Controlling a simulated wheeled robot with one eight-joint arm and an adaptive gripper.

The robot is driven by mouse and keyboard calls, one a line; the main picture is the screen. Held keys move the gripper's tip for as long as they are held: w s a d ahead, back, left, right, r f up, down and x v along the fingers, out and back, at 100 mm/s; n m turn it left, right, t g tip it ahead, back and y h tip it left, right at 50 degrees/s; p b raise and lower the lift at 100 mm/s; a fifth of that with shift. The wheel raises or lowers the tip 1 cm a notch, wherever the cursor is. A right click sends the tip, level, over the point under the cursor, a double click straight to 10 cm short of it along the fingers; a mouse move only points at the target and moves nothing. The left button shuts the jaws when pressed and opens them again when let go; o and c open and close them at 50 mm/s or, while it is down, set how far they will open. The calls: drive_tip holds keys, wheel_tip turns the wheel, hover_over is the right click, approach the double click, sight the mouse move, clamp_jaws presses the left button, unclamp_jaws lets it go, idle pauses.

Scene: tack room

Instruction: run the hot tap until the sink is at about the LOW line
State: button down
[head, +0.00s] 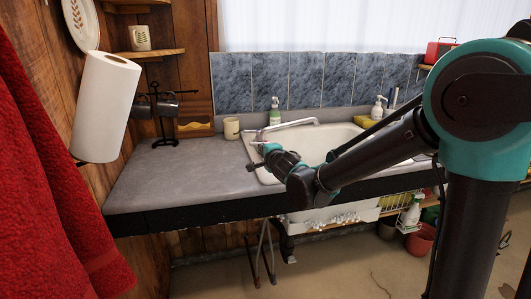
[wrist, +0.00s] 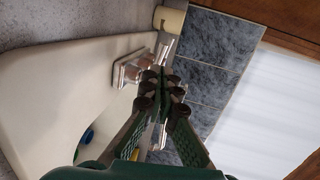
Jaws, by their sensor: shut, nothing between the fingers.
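The white sink (head: 330,143) is set in the grey counter; it also shows in the wrist view (wrist: 50,100). The metal tap (head: 290,124) stands at its back left, its spout reaching right over the basin. In the wrist view a shiny tap handle (wrist: 130,72) shows just left of my fingertips, and more tap metal lies above and behind them. My gripper (wrist: 163,78) is shut and empty, close to the tap; I cannot tell whether it touches it. My arm hides part of the basin. I see no LOW line or water level, and cannot tell which handle is hot.
A cream mug (head: 231,128) stands left of the tap and a soap bottle (head: 275,110) behind it. Blue tiles (head: 290,80) back the counter. Small blue and green things (wrist: 87,138) show at the sink in the wrist view. The counter's left part (head: 165,175) is clear.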

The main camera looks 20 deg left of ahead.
sight(254, 143)
drive_tip(key=x, duration=0.5)
drive_tip(key=shift+w+a, duration=0.25)
drive_tip(key=shift+w+a, duration=0.35)
drive_tip(key=shift+a, duration=0.05)
